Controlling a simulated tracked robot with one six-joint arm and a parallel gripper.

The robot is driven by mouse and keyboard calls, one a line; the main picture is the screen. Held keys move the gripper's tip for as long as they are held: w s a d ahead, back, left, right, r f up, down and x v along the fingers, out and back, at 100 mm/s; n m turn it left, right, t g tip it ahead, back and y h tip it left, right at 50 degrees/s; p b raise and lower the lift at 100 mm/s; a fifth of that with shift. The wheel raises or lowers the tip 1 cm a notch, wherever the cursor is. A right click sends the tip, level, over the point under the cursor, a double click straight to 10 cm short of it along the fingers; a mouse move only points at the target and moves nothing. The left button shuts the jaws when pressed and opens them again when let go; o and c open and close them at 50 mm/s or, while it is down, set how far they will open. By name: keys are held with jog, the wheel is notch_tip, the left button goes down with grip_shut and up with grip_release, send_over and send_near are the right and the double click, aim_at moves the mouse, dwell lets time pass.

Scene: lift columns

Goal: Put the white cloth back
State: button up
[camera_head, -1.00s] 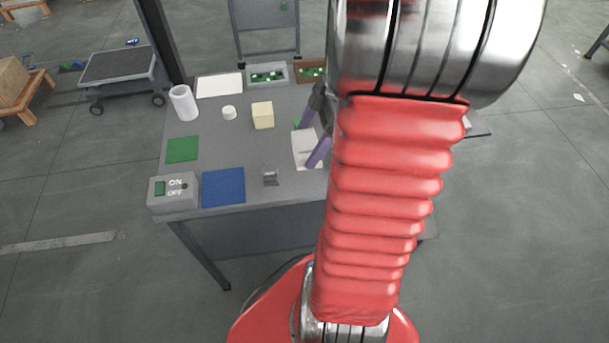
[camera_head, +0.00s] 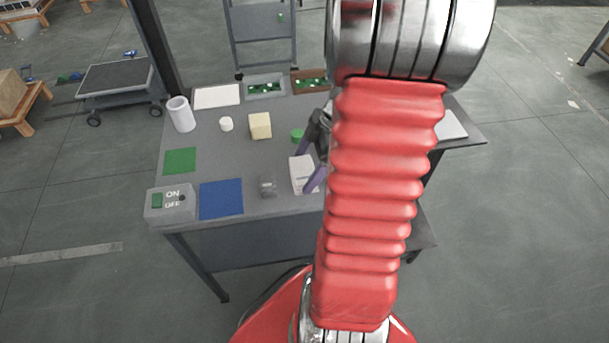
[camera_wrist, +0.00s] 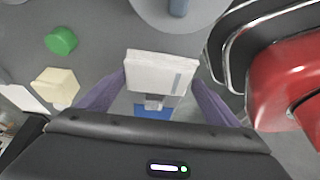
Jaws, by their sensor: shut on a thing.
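The white cloth (camera_head: 302,172) looks like a folded, block-like pad near the front of the grey table in the head view. In the wrist view the white cloth (camera_wrist: 160,72) has a grey-blue stripe near its right end. It sits between the purple fingers of my gripper (camera_wrist: 160,84), which are shut on it. In the head view my gripper (camera_head: 311,176) is partly hidden behind my red arm. I cannot tell how high the cloth is above the table.
A small clear-grey block (camera_head: 267,187) and a blue mat (camera_head: 221,199) lie left of the cloth. A green disc (camera_head: 297,135), a cream block (camera_head: 260,125) and a white roll (camera_head: 181,114) stand farther back. A switch box (camera_head: 170,203) is at the front-left corner.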

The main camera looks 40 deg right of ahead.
aim_at(309, 169)
jog(key=shift+f, duration=1.85)
jog(key=o, duration=0.9)
jog(key=v, duration=1.2)
